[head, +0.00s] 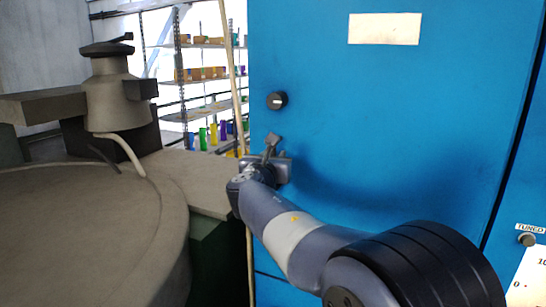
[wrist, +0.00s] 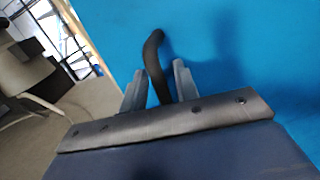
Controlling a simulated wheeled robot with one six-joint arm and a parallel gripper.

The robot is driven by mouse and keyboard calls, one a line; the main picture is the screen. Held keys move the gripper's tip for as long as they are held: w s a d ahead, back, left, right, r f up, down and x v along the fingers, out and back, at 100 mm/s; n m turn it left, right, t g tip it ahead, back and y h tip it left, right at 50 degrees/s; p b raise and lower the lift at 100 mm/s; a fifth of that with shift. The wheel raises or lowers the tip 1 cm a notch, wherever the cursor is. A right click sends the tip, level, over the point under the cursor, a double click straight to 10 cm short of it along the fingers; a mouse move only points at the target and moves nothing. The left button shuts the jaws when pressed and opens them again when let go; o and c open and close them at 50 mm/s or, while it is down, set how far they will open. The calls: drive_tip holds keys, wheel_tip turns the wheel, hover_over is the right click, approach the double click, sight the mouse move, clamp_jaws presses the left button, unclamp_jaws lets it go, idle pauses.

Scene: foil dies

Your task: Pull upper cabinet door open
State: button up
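The upper cabinet door (head: 400,120) is a large blue panel that looks closed, with a white label near its top. Its dark handle (head: 271,141) sticks out near the left edge, below a round black knob. My gripper (head: 268,168) is at the handle, low on the door's left side. In the wrist view the dark curved handle (wrist: 155,60) rises between the two grey fingers of my gripper (wrist: 158,85). A strip of blue shows between the left finger and the handle, so the fingers look open around it. The handle's lower end is hidden behind the gripper body.
The round black knob (head: 277,100) sits just above the handle. A grey round machine (head: 80,230) stands close on the left. Shelves (head: 205,85) with coloured items are behind it. A second blue panel with a knob (head: 527,239) lies at the right.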

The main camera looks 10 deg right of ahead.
drive_tip(key=shift+c, duration=0.3)
clamp_jaws()
drive_tip(key=shift+s+a, duration=0.1)
